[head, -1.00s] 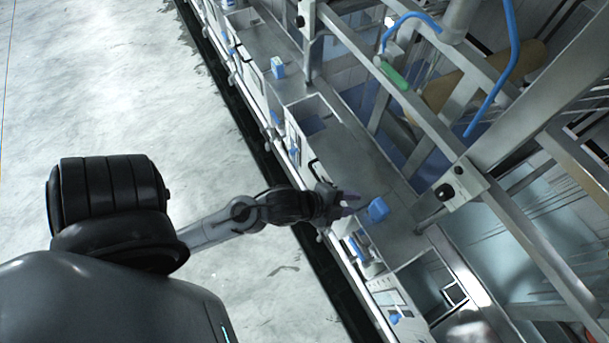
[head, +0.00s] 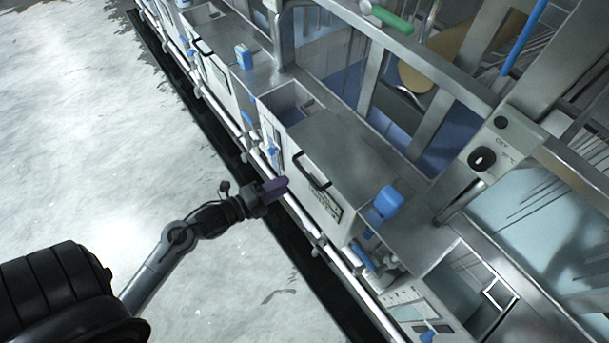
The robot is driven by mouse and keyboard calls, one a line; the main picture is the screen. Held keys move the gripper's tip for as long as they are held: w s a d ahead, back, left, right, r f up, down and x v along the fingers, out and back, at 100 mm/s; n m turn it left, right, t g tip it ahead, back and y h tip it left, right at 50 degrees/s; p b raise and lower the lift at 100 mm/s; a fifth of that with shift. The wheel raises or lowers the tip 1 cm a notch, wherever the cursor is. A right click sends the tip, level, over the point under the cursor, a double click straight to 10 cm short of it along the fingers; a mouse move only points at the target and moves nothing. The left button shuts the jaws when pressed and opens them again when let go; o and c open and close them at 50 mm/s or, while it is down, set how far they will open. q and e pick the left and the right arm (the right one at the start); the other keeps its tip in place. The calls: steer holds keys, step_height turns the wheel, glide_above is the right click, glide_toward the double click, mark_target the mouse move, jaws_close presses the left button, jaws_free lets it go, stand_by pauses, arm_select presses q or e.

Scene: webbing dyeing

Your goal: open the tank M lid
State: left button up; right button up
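A grey metal tank lid (head: 352,150) lies closed on the tank row in the middle of the head view. A black bar handle (head: 312,170) sits at its front edge. No lettering is readable, so I cannot tell for certain that this is tank M. My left gripper (head: 278,186), with dark purple fingers, is just left of the handle, apart from it, by the tank's front face. The fingers overlap in this view, so their opening is unclear. Nothing shows between them. My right gripper is out of view.
A blue knob-like part (head: 385,203) stands at the lid's right end. A smaller blue block (head: 243,56) stands farther up the row. A white rail (head: 305,222) runs along the tank fronts. Steel frame posts rise behind. The pale floor (head: 110,130) at left is clear.

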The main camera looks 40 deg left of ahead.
mark_target(306, 172)
arm_select(q)
steer(key=x, duration=0.9)
steer(key=shift+w, duration=0.3)
steer(key=shift+c, duration=0.2)
jaws_close()
